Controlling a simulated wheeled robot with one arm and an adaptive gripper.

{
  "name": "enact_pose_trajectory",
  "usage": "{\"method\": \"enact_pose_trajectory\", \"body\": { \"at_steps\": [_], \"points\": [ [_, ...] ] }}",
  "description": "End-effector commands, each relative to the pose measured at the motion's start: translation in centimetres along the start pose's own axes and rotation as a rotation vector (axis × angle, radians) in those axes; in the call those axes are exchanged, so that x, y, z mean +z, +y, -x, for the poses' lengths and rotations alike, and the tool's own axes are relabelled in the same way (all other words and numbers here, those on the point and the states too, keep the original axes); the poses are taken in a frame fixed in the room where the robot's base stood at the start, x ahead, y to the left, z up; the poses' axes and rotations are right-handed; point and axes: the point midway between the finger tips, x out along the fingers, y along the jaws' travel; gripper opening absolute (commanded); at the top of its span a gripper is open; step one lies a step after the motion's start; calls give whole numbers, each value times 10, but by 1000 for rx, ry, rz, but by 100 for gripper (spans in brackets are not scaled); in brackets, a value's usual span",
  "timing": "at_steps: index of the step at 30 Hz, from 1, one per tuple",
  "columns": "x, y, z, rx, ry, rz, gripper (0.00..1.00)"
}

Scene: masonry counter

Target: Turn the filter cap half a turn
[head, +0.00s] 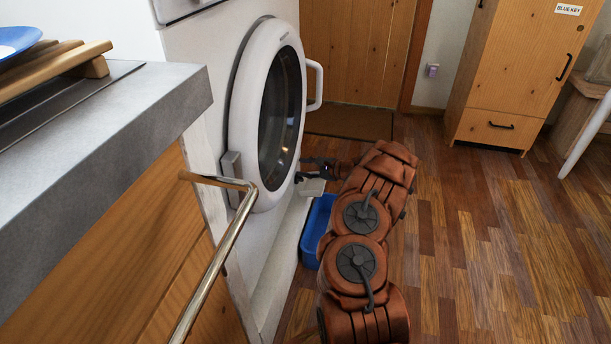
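My arm reaches down and away toward the lower front of a white washing machine (188,72). My gripper (304,169) is small and dark in the view, close to the machine's lower front. I cannot tell whether its fingers are open or shut. A small pale flap-like piece (312,188) sticks out just below the gripper. The filter cap cannot be made out; the machine's front is seen at a steep angle here. A blue tray (313,232) sits on the floor below the gripper, partly hidden by my arm.
The machine's round door (278,105) looks closed above the gripper. A grey counter (110,125) with a metal rail (215,262) stands at the near left. A brown mat (350,123) lies before a wooden door. A wooden cabinet (518,75) stands back right. The wooden floor at right is clear.

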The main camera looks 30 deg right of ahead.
Motion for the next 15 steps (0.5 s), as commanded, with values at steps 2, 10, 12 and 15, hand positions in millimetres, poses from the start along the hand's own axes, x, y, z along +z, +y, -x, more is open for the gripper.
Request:
{"method": "enact_pose_trajectory", "body": {
  "at_steps": [2, 10, 12, 15],
  "points": [
    [9, -8, 4, -2, -1, 1, 38],
    [29, -25, 12, 0, -2, -1, 38],
    [31, -27, 13, -1, -2, -2, 38],
    [33, -29, 14, 0, -1, -3, 38]
  ]
}}
